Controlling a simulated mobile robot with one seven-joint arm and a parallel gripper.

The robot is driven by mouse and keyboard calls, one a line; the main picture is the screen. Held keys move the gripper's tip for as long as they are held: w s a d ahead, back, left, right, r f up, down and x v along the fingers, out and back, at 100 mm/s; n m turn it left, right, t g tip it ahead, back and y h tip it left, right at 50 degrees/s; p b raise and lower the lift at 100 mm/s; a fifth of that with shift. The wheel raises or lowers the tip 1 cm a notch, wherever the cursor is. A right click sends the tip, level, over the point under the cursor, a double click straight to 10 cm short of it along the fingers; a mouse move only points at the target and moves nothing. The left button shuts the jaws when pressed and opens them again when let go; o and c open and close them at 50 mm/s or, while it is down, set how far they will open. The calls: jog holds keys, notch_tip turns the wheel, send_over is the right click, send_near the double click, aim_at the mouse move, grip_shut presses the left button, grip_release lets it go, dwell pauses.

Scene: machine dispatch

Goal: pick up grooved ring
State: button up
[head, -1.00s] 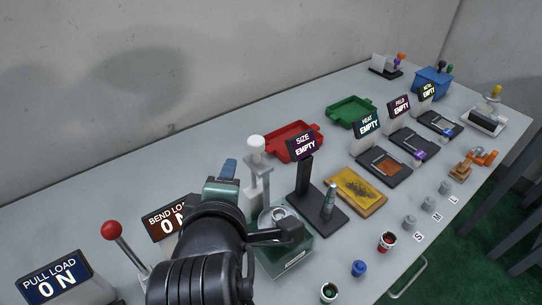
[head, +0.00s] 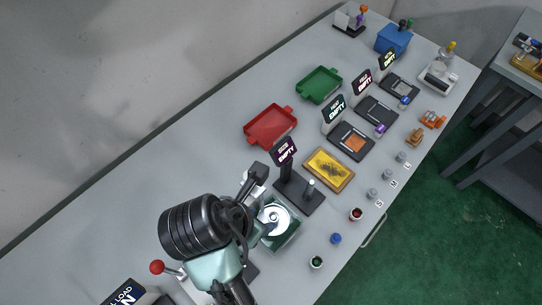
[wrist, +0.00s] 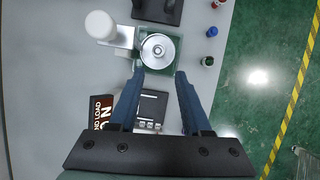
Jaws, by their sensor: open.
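A round silver piece with ring-like circles on its face (wrist: 158,48) sits on a green-edged base; I take it for the grooved ring, though its groove is not clear. It also shows in the head view (head: 275,219), partly behind my arm. My gripper (wrist: 159,74) is open and empty in the wrist view, its two blue fingers spread. Their tips lie just short of the round piece in the picture, one on each side. I cannot tell the height gap. In the head view my arm hides the fingers.
A white-knobbed press (wrist: 101,27) stands left of the round piece. A dark device (wrist: 150,108) shows between the fingers. The size stand (head: 299,188), yellow tray (head: 309,158), red tray (head: 248,130) and small pots (head: 356,214) are nearby. The table's back left is clear.

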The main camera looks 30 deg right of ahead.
send_near(274, 217)
jog(key=f, duration=0.1)
jog(key=shift+d+p+x, duration=0.2)
jog(key=shift+p+x, duration=0.55)
jog(key=shift+x, duration=2.3)
jog(key=shift+r, duration=0.1)
grip_shut()
